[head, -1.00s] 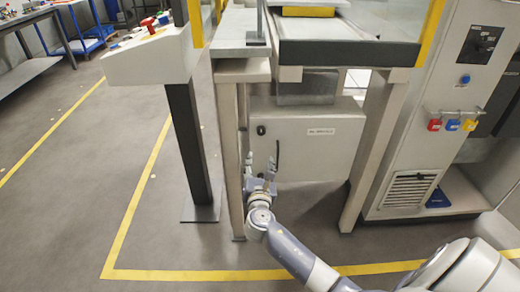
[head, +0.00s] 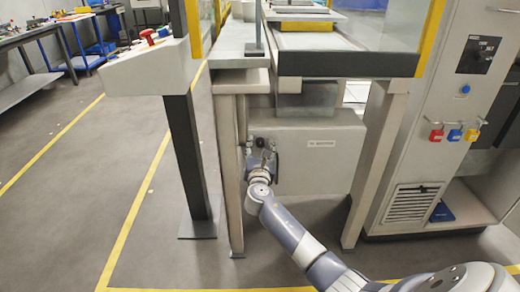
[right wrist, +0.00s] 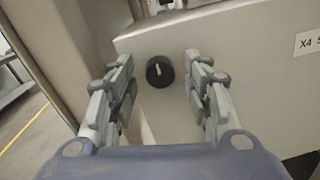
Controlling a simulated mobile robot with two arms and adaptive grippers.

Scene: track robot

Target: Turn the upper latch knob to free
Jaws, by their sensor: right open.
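The black round latch knob (right wrist: 160,71) with a pale pointer mark sits near the left edge of a light grey cabinet (right wrist: 240,60). The mark stands nearly upright. In the head view the cabinet (head: 318,170) stands under the machine table, and my gripper covers the knob area. My right gripper (head: 262,148) is at the cabinet's upper left front. In the right wrist view its open fingers (right wrist: 159,82) lie left and right of the knob, apart from it, with nothing between them. A lower latch is not visible. My left gripper is not in view.
A table leg (head: 229,170) stands close left of my right gripper, and another leg (head: 373,165) stands right of the cabinet. The machine table (head: 345,62) is above. A control cabinet (head: 440,130) stands at the right. Floor at the left is open.

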